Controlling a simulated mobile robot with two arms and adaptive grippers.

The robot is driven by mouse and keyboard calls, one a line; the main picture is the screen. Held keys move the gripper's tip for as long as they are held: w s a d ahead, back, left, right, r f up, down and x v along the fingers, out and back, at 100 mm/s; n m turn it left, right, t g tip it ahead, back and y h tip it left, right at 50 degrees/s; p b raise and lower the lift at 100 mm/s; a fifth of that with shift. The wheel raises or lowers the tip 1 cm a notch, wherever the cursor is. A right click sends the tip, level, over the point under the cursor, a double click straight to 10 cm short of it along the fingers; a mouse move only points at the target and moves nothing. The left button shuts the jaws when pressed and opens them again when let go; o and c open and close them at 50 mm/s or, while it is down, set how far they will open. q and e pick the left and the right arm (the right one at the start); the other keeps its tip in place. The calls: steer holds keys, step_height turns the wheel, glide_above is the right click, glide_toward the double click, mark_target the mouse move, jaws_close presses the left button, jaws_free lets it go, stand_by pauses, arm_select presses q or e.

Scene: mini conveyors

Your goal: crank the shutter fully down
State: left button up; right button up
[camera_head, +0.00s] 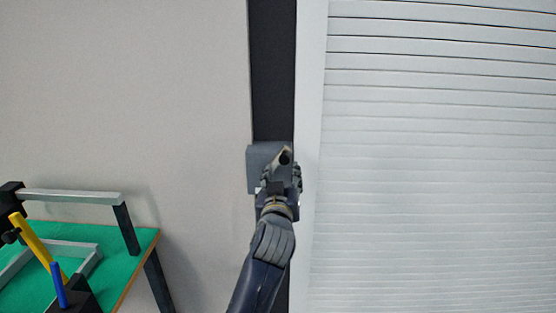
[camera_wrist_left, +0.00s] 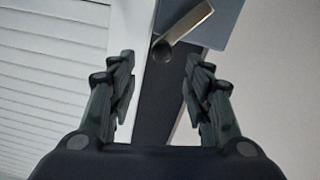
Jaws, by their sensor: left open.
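The white slatted shutter (camera_head: 440,160) fills the right of the head view and shows at the left of the wrist view (camera_wrist_left: 50,60); its bottom edge is out of view. A grey crank box (camera_head: 256,168) is on the dark post beside the shutter. In the left wrist view the box (camera_wrist_left: 228,18) carries a metal crank arm (camera_wrist_left: 188,20) with a dark round end (camera_wrist_left: 162,50). My left gripper (camera_head: 282,170) is in front of the box. Its fingers (camera_wrist_left: 158,75) are open, and the round end lies between or just beyond their tips; I cannot tell whether they touch. My right gripper is not in view.
A dark vertical post (camera_head: 272,70) and a white frame strip (camera_head: 309,100) border the shutter. A green-topped table (camera_head: 130,250) with metal frames and yellow and blue rods is at the lower left. The plain wall (camera_head: 120,90) above it is clear.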

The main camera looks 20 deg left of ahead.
mark_target(284, 160)
arm_select(q)
steer(key=p+x, duration=0.1)
steer(key=x, duration=0.3)
steer(key=shift+w+a+r, duration=0.1)
steer(key=shift+w+r, duration=0.05)
steer(key=x, duration=0.3)
steer(key=shift+w+a+p, duration=0.15)
steer(key=shift+w+p, duration=0.1)
steer(key=shift+p, duration=0.15)
steer(key=shift+w+a, duration=0.1)
steer(key=shift+w, duration=0.5)
steer(key=shift+w+a, duration=0.15)
steer(key=shift+w, duration=0.15)
jaws_close()
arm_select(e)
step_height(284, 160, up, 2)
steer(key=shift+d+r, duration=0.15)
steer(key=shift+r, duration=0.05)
